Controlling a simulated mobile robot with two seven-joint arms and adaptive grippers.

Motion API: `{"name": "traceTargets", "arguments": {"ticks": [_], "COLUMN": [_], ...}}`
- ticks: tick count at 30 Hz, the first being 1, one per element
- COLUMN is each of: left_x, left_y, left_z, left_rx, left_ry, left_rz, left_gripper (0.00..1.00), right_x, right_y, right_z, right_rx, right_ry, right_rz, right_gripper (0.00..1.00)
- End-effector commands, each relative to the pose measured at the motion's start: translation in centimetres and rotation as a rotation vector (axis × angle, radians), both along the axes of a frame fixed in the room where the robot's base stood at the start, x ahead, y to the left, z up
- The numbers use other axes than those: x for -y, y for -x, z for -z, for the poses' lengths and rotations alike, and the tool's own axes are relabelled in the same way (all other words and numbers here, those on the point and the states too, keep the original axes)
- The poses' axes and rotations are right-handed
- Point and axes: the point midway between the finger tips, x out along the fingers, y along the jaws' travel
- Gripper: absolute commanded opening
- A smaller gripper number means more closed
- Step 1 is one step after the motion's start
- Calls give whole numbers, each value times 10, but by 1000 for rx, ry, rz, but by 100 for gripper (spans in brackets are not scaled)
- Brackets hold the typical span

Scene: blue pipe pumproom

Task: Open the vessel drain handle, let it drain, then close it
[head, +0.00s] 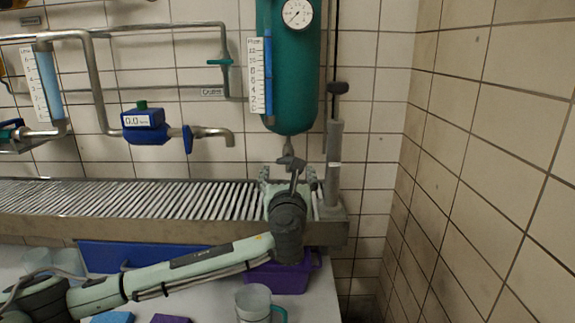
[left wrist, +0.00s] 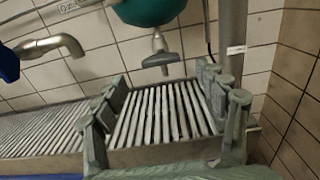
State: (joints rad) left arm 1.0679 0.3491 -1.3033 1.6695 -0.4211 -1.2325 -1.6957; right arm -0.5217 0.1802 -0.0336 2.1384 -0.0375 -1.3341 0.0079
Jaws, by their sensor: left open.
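The green vessel (head: 291,75) hangs on the tiled wall with a round gauge on its front and a blue level tube at its left. Its grey drain handle (head: 291,162) sits on the short outlet below the vessel's rounded bottom. In the left wrist view the handle (left wrist: 161,60) lies crosswise under the outlet, centred beyond my fingers. My left gripper (head: 289,176) is open and empty just in front of and below the handle. In the left wrist view its fingers (left wrist: 162,85) stand wide apart, with no visible contact with the handle. My right gripper is out of view.
A slatted metal drain grate (head: 130,197) runs below the vessel. A grey upright post (head: 334,165) stands close to the right of my gripper. A blue meter and spout (head: 213,132) are to the left. A purple crate (head: 285,277) and a clear jug (head: 253,303) are below.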

Motion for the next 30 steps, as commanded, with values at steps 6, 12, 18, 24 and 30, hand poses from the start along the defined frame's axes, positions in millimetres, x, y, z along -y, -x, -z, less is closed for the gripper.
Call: {"name": "traceTargets", "arguments": {"ticks": [6, 12, 18, 24, 30], "left_x": [0, 0, 1, 1, 1], "left_y": [-29, -60, -74, -75, -75], "left_z": [-2, -1, -1, -1, -1], "left_rx": [3, 2, 0, 0, 0], "left_ry": [-6, -3, 0, 0, 0], "left_rz": [-2, -1, 2, 2, 2], "left_gripper": [72, 72, 72, 72, 55], "right_x": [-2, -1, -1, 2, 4], "right_y": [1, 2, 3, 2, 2], "right_z": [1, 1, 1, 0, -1], "right_rx": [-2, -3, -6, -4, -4], "right_ry": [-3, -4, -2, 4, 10], "right_rz": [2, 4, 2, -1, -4], "right_gripper": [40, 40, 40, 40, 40]}}
